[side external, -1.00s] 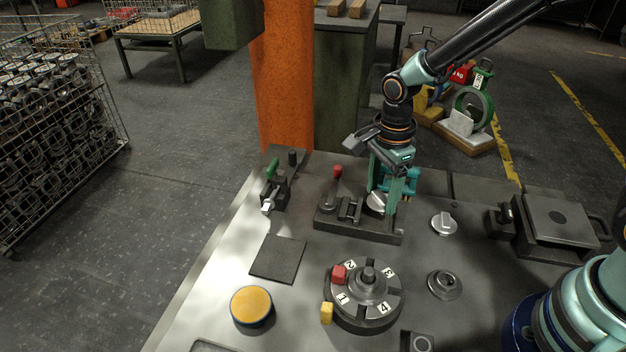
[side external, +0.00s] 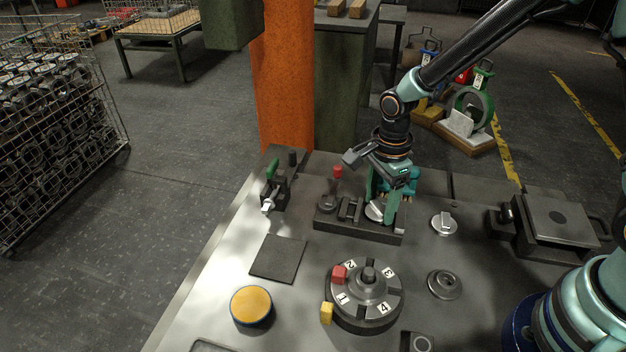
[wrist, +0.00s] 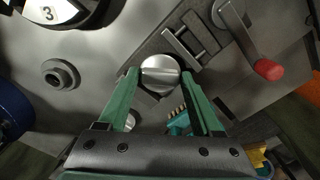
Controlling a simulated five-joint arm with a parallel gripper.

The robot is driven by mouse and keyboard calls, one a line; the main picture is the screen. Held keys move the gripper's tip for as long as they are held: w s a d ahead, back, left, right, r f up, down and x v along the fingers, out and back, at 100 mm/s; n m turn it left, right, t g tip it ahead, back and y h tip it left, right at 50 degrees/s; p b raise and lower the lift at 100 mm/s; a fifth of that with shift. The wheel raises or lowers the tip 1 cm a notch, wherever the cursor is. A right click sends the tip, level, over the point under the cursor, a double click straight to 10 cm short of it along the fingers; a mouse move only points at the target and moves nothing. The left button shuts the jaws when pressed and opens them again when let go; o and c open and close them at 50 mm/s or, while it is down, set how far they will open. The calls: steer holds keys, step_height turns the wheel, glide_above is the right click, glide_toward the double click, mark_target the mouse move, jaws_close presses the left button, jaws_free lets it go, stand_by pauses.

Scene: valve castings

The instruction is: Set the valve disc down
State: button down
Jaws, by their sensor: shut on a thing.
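The valve disc (side external: 374,212) is a round silver piece, between my fingertips at the right part of a dark fixture block (side external: 345,228). It also shows in the wrist view (wrist: 160,66), with a raised rib across it. My gripper (side external: 384,216) points down and is shut on the disc. Its green fingers stand on either side of it in the wrist view (wrist: 160,77). The disc is low over the fixture; I cannot tell whether its underside touches. The fingers hide part of it in the side view.
A red-knobbed lever (side external: 337,172) stands on the fixture's left. A second silver disc (side external: 444,222) lies to the right. A numbered turntable (side external: 365,319) with red and yellow blocks, a flanged part (side external: 445,285) and a dark plate (side external: 278,259) are nearer the camera.

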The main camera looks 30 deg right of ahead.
steer(key=shift+f, duration=0.15)
jaws_free()
step_height(320, 180, up, 12)
stand_by(0.5)
stand_by(0.3)
steer(key=s+d+r+n+t, duration=0.5)
steer(key=s+d+r+n, duration=0.3)
steer(key=n, duration=1.1)
steer(key=shift+s+d+r+t, duration=0.15)
steer(key=shift+d+r+t, duration=0.15)
steer(key=shift+r, duration=0.1)
